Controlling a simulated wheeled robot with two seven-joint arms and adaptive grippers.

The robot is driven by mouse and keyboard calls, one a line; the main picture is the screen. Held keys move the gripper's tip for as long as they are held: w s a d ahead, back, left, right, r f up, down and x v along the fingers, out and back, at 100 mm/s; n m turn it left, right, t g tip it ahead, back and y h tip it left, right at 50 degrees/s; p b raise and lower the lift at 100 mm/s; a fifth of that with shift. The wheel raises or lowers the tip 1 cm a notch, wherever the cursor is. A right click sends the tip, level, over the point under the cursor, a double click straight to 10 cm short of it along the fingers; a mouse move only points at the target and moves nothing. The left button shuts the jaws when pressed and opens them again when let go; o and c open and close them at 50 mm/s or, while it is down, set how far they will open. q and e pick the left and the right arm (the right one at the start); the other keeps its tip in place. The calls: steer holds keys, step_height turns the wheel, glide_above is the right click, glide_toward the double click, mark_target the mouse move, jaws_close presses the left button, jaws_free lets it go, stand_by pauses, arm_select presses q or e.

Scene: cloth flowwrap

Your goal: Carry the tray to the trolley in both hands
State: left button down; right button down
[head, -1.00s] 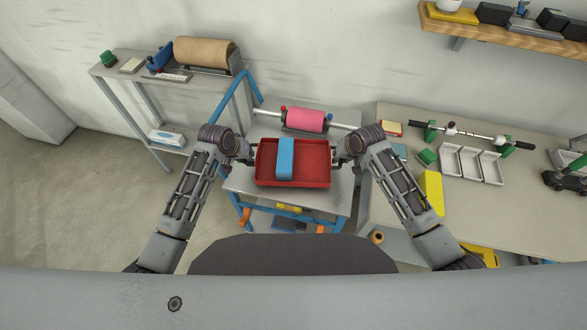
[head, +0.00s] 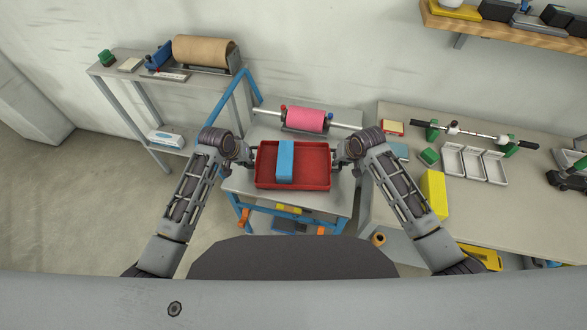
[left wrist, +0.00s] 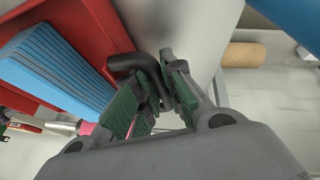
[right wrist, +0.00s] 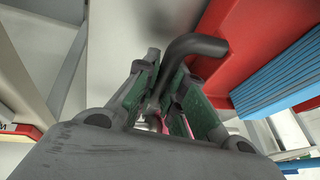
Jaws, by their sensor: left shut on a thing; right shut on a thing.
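The red tray (head: 310,181) is in the middle of the head view, with a blue stacked block (head: 285,161) lying in it left of centre. My left gripper (head: 250,158) is shut on the black handle (left wrist: 135,62) at the tray's left side. My right gripper (head: 337,160) is shut on the black handle (right wrist: 195,45) at the tray's right side. The tray looks level. It overlaps the grey top of the blue-framed trolley (head: 240,188); whether it touches that top I cannot tell.
A pink roll (head: 306,119) on a bar stands at the trolley's back. A grey bench (head: 480,215) with white trays (head: 472,162) and a yellow block (head: 432,194) is at right. A shelf stand (head: 140,82) with a brown roll (head: 205,50) is at left.

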arm_select(q)
steer(key=shift+a+f, duration=0.2)
arm_select(e)
steer(key=shift+d+f, duration=0.2)
arm_select(q)
steer(key=c, duration=1.6)
jaws_free()
steer(key=shift+c, duration=0.2)
arm_select(e)
steer(key=c, duration=1.7)
jaws_free()
arm_select(q)
steer(key=shift+o, duration=0.7)
arm_select(e)
steer(key=shift+o, duration=1)
arm_select(q)
steer(key=shift+d, duration=0.15)
arm_select(e)
steer(key=shift+a, duration=0.15)
arm_select(q)
steer(key=shift+r, duration=0.15)
steer(key=v, duration=0.7)
steer(key=shift+s+r, duration=0.2)
steer(key=shift+r, duration=0.1)
arm_select(e)
steer(key=shift+r, duration=0.1)
steer(key=v, duration=1.1)
steer(key=shift+s+r, duration=0.2)
steer(key=shift+r, duration=0.15)
